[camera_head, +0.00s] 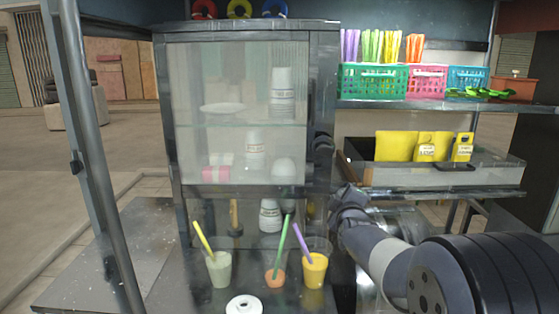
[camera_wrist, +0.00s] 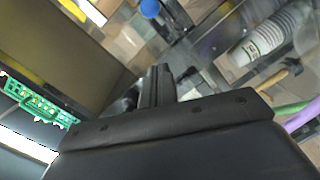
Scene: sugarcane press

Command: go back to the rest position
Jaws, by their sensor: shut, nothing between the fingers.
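My arm reaches in from the lower right in the head view, in front of the glass-fronted cabinet (camera_head: 240,110). My gripper (camera_head: 322,152) is at the cabinet's right edge, dark against the dark frame, so its fingers are hard to make out there. In the wrist view my gripper (camera_wrist: 155,85) shows its fingers together, with nothing visible held between them. A stack of white printed cups (camera_wrist: 262,38) lies to the right of the fingers in the wrist view.
A shelf with a green basket (camera_head: 372,81) and a metal tray (camera_head: 360,176) with yellow packs are at right.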

